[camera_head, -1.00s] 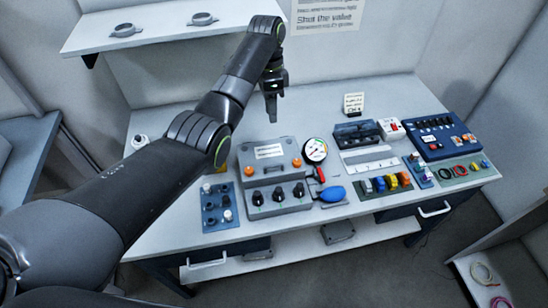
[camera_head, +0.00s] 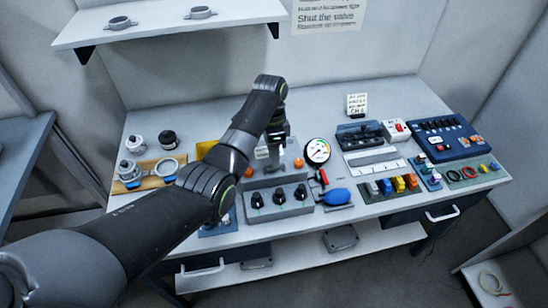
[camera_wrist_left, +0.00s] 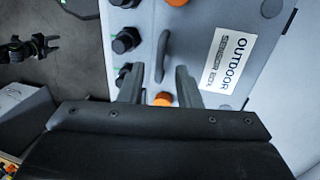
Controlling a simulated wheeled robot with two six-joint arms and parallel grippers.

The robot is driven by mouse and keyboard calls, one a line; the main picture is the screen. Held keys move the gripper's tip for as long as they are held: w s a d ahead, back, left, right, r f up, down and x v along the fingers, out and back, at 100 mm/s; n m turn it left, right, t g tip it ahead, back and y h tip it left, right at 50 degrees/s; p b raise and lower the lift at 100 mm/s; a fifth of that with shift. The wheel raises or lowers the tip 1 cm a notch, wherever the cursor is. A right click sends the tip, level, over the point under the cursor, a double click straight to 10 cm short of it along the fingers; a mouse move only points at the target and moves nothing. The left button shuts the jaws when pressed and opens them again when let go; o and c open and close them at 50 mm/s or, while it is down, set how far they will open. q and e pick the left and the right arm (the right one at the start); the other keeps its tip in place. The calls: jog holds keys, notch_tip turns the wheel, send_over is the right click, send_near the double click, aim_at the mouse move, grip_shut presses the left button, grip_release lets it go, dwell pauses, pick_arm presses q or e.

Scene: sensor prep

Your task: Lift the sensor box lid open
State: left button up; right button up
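The grey sensor box (camera_head: 286,176) stands on the bench with its lid down. The lid carries an "OUTDOOR SENSOR BOX" label (camera_wrist_left: 228,64), a dark bar handle (camera_wrist_left: 163,55) and orange knobs (camera_wrist_left: 163,100). My left gripper (camera_head: 275,150) is low over the lid, and its arm hides part of the box. In the left wrist view its fingers (camera_wrist_left: 158,88) are apart and empty, with the handle just beyond the tips and one orange knob between them. My right gripper (camera_wrist_left: 50,46) shows small in that view, its fingers apart, away from the box.
A black-knob panel (camera_head: 278,199) is at the box's front. A gauge (camera_head: 317,151) and blue bulb (camera_head: 336,196) are close on its right. A wooden tray with metal fittings (camera_head: 150,183) is on the left. A blue switch panel (camera_head: 440,138) is at the far right.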

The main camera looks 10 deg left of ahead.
pick_arm(q)
jog(key=shift+s+f, duration=0.15)
jog(key=shift+f, duration=0.65)
grip_shut()
